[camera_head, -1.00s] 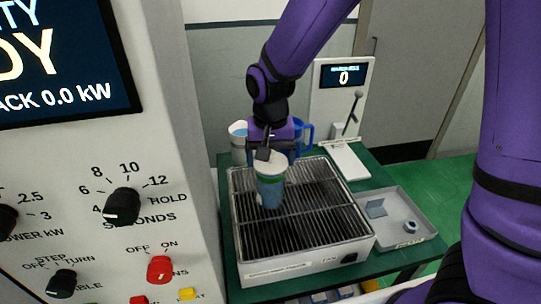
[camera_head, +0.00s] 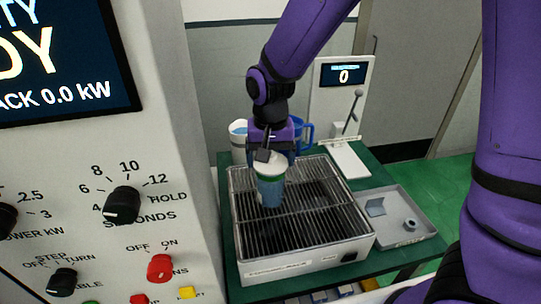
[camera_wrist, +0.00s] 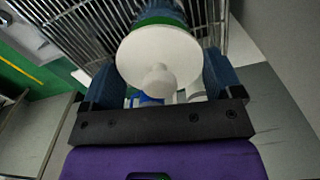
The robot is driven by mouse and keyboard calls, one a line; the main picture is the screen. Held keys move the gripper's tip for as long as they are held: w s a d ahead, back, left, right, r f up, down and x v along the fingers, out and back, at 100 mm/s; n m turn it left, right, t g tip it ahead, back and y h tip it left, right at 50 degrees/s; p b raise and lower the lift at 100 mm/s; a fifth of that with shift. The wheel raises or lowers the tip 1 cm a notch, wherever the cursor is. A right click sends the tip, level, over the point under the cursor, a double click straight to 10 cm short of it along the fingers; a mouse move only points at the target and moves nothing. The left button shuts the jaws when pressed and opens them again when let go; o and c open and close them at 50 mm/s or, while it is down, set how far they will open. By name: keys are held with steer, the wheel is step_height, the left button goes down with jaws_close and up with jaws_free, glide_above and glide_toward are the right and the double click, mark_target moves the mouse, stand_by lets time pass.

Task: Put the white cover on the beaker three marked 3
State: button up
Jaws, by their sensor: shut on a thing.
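The white cover (camera_head: 270,158) is a round lid with a knob. It sits over the mouth of a blue beaker with a green band (camera_head: 270,190), which stands on the grated top of a metal box. My gripper (camera_head: 272,146) is right above, with its fingers on either side of the cover. In the wrist view the cover (camera_wrist: 175,50) shows between the two blue fingers of my gripper (camera_wrist: 162,80), covering most of the beaker's top. I cannot read a number on the beaker, nor tell whether the cover is fully seated.
A white beaker (camera_head: 238,142) and a blue-handled mug (camera_head: 305,133) stand behind the grated box (camera_head: 320,225). A grey tray (camera_head: 412,230) with small parts lies to the right. A scale-like stand with a display (camera_head: 343,76) is behind. The control panel (camera_head: 165,225) closes off the left.

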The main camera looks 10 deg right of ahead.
steer(key=shift+f, duration=0.3)
steer(key=o, duration=0.7)
steer(key=shift+o, duration=0.2)
steer(key=shift+r, duration=0.1)
steer(key=shift+r, duration=3.45)
